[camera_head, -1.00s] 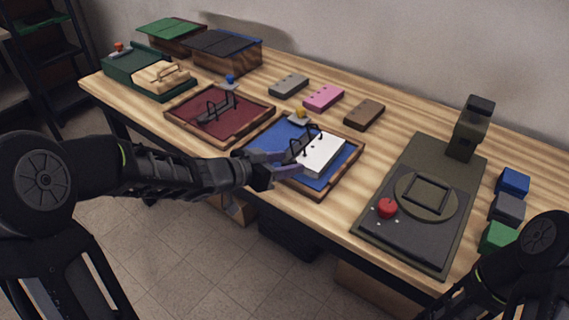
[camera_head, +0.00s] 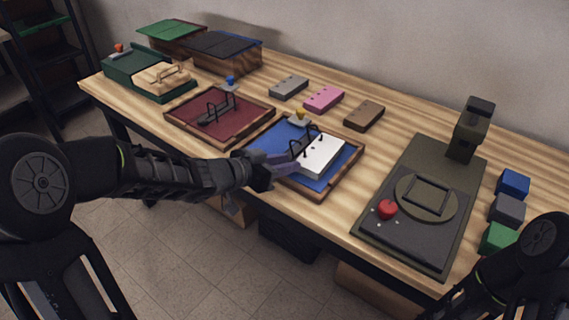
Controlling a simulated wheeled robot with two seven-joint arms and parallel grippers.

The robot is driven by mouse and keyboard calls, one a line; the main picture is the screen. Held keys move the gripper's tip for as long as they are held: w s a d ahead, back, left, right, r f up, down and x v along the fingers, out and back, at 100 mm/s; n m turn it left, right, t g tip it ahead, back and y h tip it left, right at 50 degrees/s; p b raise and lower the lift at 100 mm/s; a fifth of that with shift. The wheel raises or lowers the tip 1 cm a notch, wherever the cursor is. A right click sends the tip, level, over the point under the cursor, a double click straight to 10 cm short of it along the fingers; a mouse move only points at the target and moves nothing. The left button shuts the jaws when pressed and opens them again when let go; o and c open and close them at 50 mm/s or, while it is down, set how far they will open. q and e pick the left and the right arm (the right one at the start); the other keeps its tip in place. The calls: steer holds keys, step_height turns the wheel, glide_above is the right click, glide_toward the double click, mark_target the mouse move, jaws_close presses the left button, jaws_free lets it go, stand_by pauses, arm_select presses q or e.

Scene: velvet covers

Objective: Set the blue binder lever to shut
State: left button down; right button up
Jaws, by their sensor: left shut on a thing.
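The blue binder (camera_head: 264,146) lies open in a brown-edged frame near the table's front edge. Black rings (camera_head: 304,137) stand on it beside a white paper stack (camera_head: 321,156). My left gripper (camera_head: 288,164) reaches over its front left side, shut at the near end of the ring mechanism. The lever there is mostly hidden by the purple-grey fingers. A yellow knob (camera_head: 300,115) stands at the binder's back edge. Of my right arm only the links show at the lower right; its gripper is out of view.
A maroon binder (camera_head: 228,124) with black rings lies just left. Grey, pink (camera_head: 323,98) and brown blocks lie behind. A dark green machine with a red knob (camera_head: 387,208) stands to the right. Blue, grey and green blocks sit at the far right.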

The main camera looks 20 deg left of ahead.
arm_select(q)
steer(key=f+b, duration=0.1)
steer(key=m+y+b, duration=0.1)
steer(key=b, duration=0.1)
steer(key=shift+s+d+f, duration=0.25)
steer(key=shift+d+f, duration=0.1)
steer(key=shift+d, duration=0.05)
steer(key=shift+s+r+m+y+b, duration=0.1)
steer(key=shift+m+y+b, duration=0.2)
steer(key=shift+m+b, duration=0.15)
steer(key=c, duration=1.1)
jaws_free()
steer(key=shift+r, duration=0.1)
